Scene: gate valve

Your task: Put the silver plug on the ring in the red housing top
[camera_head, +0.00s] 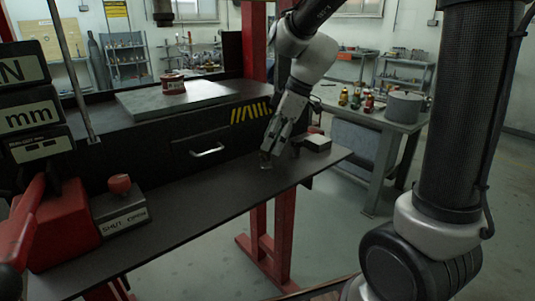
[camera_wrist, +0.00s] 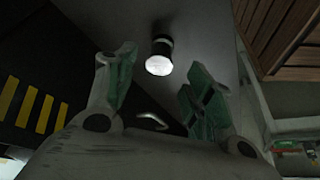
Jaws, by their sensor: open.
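The silver plug (camera_wrist: 159,60) shows in the wrist view as a short cylinder with a bright round end and a dark band, standing on the dark bench. It lies ahead of my gripper (camera_wrist: 156,78), roughly in line with the gap between the two green-padded fingers. The fingers are spread and nothing is between them. In the head view my gripper (camera_head: 270,151) points down low over the bench's right part, and the plug (camera_head: 265,165) is small and partly hidden at the fingertips. The red housing (camera_head: 173,87) stands on a grey plate; its ring cannot be made out.
The grey plate (camera_head: 135,103) lies on the raised part behind the bench (camera_head: 222,198). A red-knobbed SHUT/OPEN box (camera_head: 122,210) and a red machine (camera_head: 62,232) stand at the left. The bench middle is clear.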

